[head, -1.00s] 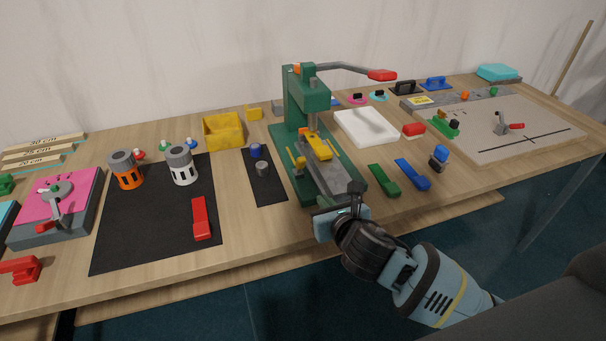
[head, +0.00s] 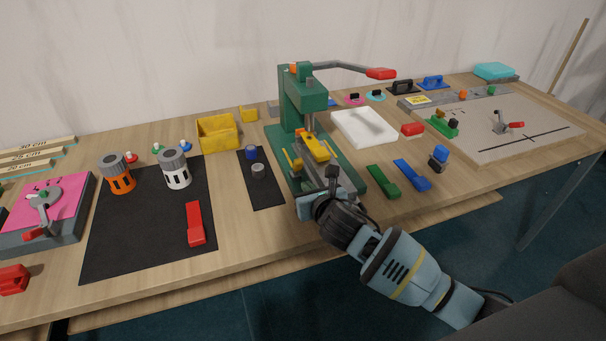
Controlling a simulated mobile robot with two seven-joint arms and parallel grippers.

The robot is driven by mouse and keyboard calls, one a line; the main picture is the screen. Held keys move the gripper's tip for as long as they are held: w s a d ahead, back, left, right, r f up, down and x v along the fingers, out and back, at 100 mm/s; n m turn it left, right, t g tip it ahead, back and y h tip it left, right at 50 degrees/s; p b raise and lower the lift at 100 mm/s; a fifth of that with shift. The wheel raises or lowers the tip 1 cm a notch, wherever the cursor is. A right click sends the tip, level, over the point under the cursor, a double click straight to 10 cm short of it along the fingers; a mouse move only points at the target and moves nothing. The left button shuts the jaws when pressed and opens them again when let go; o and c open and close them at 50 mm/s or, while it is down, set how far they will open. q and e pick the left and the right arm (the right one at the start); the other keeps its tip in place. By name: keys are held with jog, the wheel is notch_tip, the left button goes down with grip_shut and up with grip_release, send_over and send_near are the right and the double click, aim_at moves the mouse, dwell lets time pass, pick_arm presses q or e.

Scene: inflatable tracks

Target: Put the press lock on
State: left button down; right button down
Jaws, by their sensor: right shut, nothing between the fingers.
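The green press (head: 303,98) stands upright near the middle of the table, with a grey lever arm ending in a red handle (head: 381,73) at the upper right. A yellow block (head: 315,148) sits under its ram, and a small yellow part (head: 294,160) is at the left of its base. I cannot tell which part is the press lock. My right gripper (head: 331,178) is shut and empty at the front of the press, over or against the near end of its bed. The gripper hides part of the bed, and contact is unclear. My left gripper is not in view.
A dark mat with a blue-topped part (head: 251,153) and a grey cylinder (head: 258,170) lies left of the press. Green (head: 383,181) and blue (head: 412,174) handled pieces lie to its right. A white tray (head: 364,127) is behind them. A red piece (head: 195,223) lies on the black mat.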

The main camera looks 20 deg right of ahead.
aim_at(299, 169)
jog(key=shift+w+r, duration=0.35)
jog(key=shift+w, duration=0.25)
jog(key=shift+w+r, duration=0.35)
jog(key=shift+w, duration=0.2)
jog(key=shift+w+a+r, duration=0.1)
jog(key=shift+w+r, duration=0.1)
jog(key=shift+w, duration=0.4)
jog(key=shift+w, duration=0.15)
